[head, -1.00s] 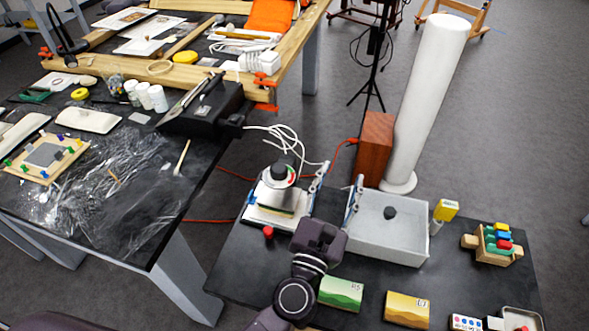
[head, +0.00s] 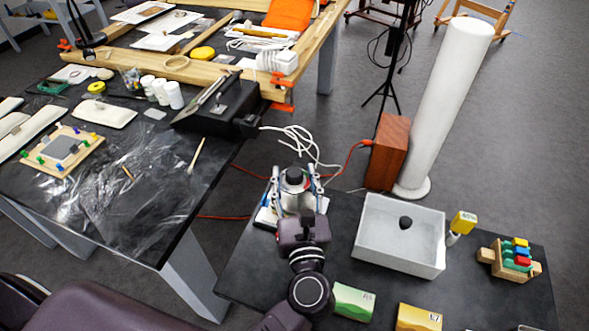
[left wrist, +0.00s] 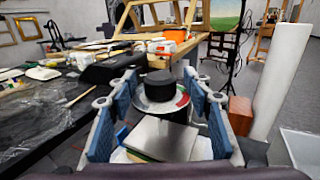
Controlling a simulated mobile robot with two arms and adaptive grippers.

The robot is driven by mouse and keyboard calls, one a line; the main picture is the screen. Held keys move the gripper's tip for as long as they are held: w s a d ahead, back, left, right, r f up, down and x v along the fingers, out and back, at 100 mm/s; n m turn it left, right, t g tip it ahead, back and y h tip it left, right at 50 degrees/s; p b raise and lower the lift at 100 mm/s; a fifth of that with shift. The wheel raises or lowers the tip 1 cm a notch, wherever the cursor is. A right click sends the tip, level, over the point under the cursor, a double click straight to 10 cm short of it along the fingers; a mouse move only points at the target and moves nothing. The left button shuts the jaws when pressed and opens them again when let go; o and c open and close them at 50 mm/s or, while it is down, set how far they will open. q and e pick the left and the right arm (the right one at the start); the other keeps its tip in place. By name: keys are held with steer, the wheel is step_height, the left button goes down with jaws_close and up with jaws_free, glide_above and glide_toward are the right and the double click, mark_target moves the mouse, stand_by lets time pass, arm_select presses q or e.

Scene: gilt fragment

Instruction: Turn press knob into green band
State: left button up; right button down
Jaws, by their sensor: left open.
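The press (head: 265,219) stands at the left of the near dark table, partly hidden behind my left arm. Its black knob (head: 293,175) is on top. In the left wrist view the knob (left wrist: 159,83) sits above a pale dial (left wrist: 158,104) with red and green bands; a metal plate (left wrist: 163,139) is in front. My left gripper (head: 294,171) is open, with one finger on each side of the knob. In the left wrist view the fingers of the left gripper (left wrist: 160,80) stand apart from the knob, with gaps on both sides. A pointer mark is not readable. My right gripper is not in view.
A grey-white tray (head: 374,246) with a dark lump stands right of the press. Farther right are a yellow-tagged item (head: 463,222) and a wooden rack (head: 493,258). A wooden box (head: 388,152) and white column (head: 447,105) stand behind. Green and yellow cards lie in front.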

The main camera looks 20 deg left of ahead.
arm_select(q)
steer(key=shift+w+a, duration=0.15)
steer(key=shift+w, duration=0.15)
steer(key=c, duration=1.2)
steer(key=shift+m+h, duration=0.3)
steer(key=shift+h, duration=0.2)
